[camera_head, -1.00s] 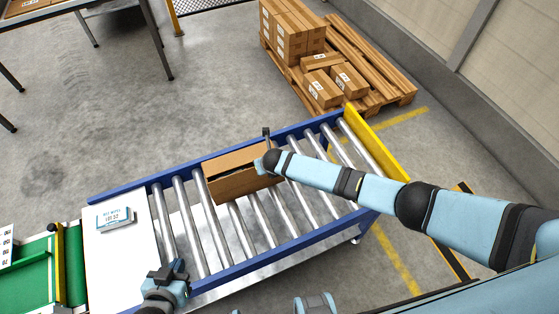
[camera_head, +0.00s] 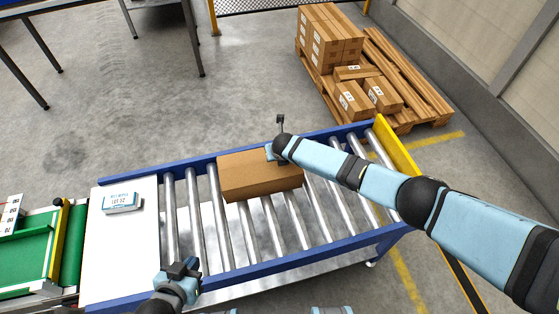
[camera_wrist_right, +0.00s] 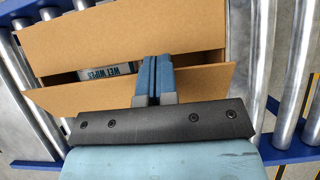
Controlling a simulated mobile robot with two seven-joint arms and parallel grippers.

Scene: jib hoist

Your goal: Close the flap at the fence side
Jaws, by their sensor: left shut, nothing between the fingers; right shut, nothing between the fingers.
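An open-topped cardboard box (camera_head: 260,180) lies on the roller conveyor in the head view. My right gripper (camera_head: 271,152) is at its far edge; its fingers are small and partly hidden there. In the right wrist view my right gripper's shut fingers (camera_wrist_right: 153,75) overlap the nearer flap (camera_wrist_right: 90,97), which is tilted. The other flap (camera_wrist_right: 120,40) lies across the gap, and a wet-wipes pack (camera_wrist_right: 108,73) shows between them. I cannot tell whether the fingers touch the flap. My left gripper (camera_head: 184,268) is shut and empty by the conveyor's near rail, away from the box.
The blue-railed conveyor (camera_head: 290,255) has bare rollers on both sides of the box. A white plate (camera_head: 120,250) with a label sign (camera_head: 122,202) is at left. A yellow end stop (camera_head: 396,150) is at right. A mesh fence (camera_head: 270,6) and a loaded pallet (camera_head: 420,75) stand behind.

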